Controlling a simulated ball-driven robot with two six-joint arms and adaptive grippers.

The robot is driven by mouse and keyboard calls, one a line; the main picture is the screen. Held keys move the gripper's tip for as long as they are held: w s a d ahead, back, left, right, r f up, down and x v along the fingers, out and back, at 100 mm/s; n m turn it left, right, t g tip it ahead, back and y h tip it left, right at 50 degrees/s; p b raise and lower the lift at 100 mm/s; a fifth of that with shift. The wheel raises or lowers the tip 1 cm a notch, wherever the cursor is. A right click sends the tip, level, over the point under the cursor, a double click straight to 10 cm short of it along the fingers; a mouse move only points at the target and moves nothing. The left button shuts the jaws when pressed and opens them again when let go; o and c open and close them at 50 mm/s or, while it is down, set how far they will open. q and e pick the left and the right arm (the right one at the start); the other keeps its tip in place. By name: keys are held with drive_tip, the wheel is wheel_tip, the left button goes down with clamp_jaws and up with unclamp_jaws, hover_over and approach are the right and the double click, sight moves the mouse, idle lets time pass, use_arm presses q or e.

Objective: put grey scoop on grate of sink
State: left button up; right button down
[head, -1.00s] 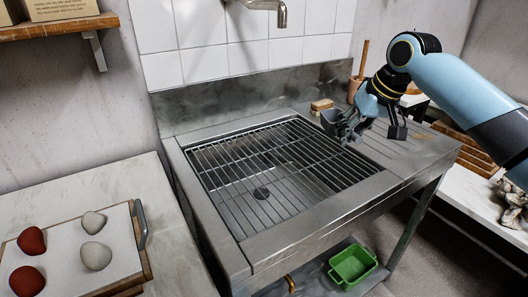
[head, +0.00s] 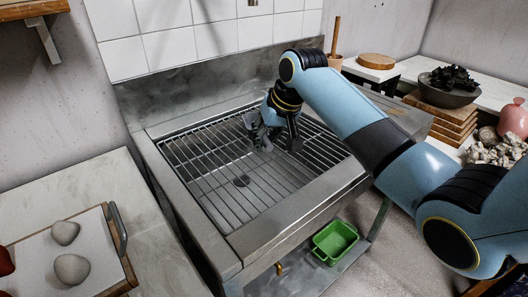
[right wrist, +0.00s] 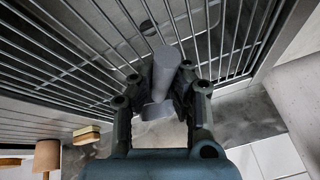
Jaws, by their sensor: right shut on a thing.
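The grey scoop (head: 251,120) is in my right gripper (head: 277,146), over the back middle part of the sink's grate (head: 200,165). In the right wrist view the scoop (right wrist: 166,70) sits between the two fingers of my right gripper (right wrist: 170,85), with its round end pointing toward the grate bars (right wrist: 100,45). The gripper is shut on it. Whether the scoop touches the bars I cannot tell. The gripper and arm partly hide the scoop in the head view. My left gripper is out of view.
The steel sink rim (head: 195,215) surrounds the grate; its front and left parts are clear. In the right wrist view a wooden-backed brush (right wrist: 87,134) and a wooden pot (right wrist: 47,155) stand to one side. A tray (head: 35,262) with clay lumps lies left. A green basin (head: 335,240) is below.

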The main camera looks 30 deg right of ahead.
wheel_tip(320, 180, down, 4)
drive_tip(key=shift+r, duration=0.15)
drive_tip(key=shift+f, duration=0.3)
drive_tip(key=c, duration=1.4)
unclamp_jaws()
drive_tip(key=p+v, duration=0.1)
drive_tip(key=v, duration=1.1)
drive_tip(key=shift+r, duration=0.2)
